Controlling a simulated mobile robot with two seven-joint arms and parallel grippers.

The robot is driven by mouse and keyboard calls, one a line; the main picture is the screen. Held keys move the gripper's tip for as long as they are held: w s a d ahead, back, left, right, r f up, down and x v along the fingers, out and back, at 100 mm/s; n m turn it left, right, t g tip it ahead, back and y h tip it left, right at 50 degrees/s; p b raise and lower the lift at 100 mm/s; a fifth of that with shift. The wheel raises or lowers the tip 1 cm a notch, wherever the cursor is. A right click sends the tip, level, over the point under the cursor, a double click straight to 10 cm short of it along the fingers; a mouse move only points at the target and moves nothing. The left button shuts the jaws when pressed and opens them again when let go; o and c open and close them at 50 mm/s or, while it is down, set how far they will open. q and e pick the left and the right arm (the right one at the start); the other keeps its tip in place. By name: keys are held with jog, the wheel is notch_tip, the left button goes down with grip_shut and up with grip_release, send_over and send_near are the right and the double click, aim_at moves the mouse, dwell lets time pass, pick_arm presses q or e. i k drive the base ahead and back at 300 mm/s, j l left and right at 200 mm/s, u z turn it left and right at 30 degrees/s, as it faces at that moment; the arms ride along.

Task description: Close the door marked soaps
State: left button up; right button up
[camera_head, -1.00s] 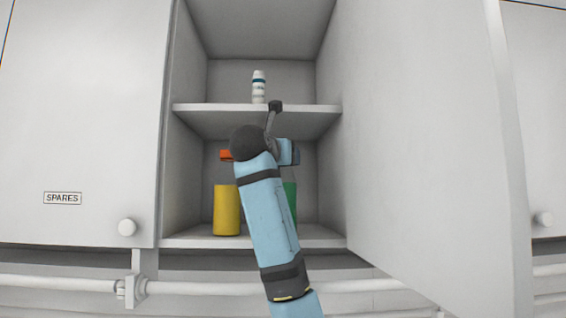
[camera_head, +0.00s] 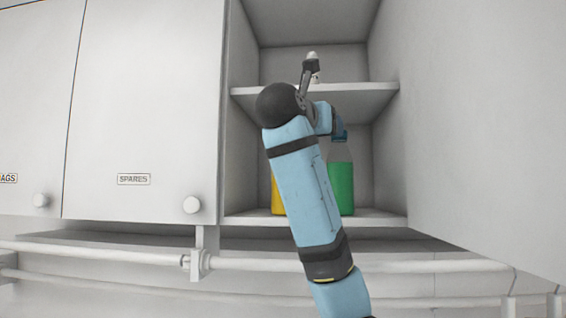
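An open grey cabinet door (camera_head: 480,150) fills the right side, swung out toward me from the right side of an open compartment. I see its inner face; its free edge is out of view and no soaps mark shows. One arm of mine, which I take as the right, rises from the bottom, right of centre. Its gripper (camera_head: 311,66) is raised in front of the upper part of the compartment, left of the door and apart from it in the picture. I see it nearly edge-on, so its opening is unclear. My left gripper is not in view.
Shelves (camera_head: 370,93) hold a mostly hidden white bottle (camera_head: 312,55), a green bottle (camera_head: 341,187) and a partly hidden yellow container (camera_head: 277,195). A shut door marked SPARES (camera_head: 150,130) is left, beside one whose label ends in AGS (camera_head: 30,120). A pipe (camera_head: 100,255) runs below.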

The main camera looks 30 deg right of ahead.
aim_at(483, 83)
jog(key=k+j, duration=0.1)
jog(key=j, duration=0.25)
jog(key=k+j, duration=0.15)
jog(key=j, duration=0.15)
jog(key=k+j, duration=0.1)
jog(key=j, duration=0.25)
jog(key=k+j, duration=0.1)
jog(key=j, duration=0.25)
